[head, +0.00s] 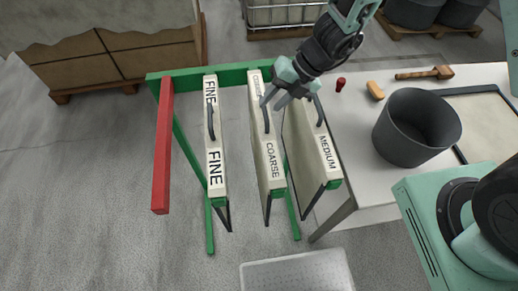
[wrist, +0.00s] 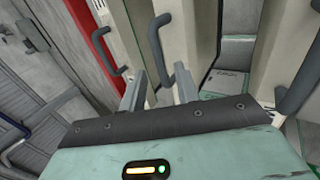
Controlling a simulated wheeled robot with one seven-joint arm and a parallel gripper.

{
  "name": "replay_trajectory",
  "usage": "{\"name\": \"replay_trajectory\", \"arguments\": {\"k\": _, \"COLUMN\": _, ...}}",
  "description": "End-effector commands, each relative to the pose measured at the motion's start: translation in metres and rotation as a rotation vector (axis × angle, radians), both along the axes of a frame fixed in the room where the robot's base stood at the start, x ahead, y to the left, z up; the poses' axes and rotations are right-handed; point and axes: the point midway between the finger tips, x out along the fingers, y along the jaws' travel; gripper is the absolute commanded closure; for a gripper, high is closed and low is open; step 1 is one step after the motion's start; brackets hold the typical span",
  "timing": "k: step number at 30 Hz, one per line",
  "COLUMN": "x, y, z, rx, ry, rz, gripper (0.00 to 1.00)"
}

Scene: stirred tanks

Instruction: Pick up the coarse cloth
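The coarse cloth (head: 270,160) is a pale flat panel labelled COARSE. It hangs in the middle of a green rack, between the fine and medium cloths, with a dark grey handle (head: 265,115) on its front edge. My gripper (head: 272,100) is at the upper part of this handle. In the wrist view the gripper (wrist: 159,88) has its two fingers apart, and the coarse handle (wrist: 154,45) runs down toward the gap between them. I cannot tell whether the fingers touch it.
The fine cloth (head: 214,140) hangs left, the medium cloth (head: 318,145) close on the right. A red bar (head: 163,150) flanks the green rack (head: 180,82). A table (head: 352,150) at right holds a dark bucket (head: 415,128), brush (head: 425,74) and small red item (head: 340,84).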

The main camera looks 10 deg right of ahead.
Motion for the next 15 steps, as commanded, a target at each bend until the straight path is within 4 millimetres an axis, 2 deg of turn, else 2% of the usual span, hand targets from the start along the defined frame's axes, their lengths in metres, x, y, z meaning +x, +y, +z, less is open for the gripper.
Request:
{"name": "replay_trajectory", "arguments": {"k": 9, "x": 0.0, "y": 0.021, "z": -0.032, "rx": -0.001, "ry": 0.002, "rz": 0.002, "gripper": 0.68}}
{"name": "replay_trajectory", "arguments": {"k": 15, "x": 0.0, "y": 0.024, "z": -0.037, "rx": -0.001, "ry": 0.001, "rz": 0.001, "gripper": 0.68}}
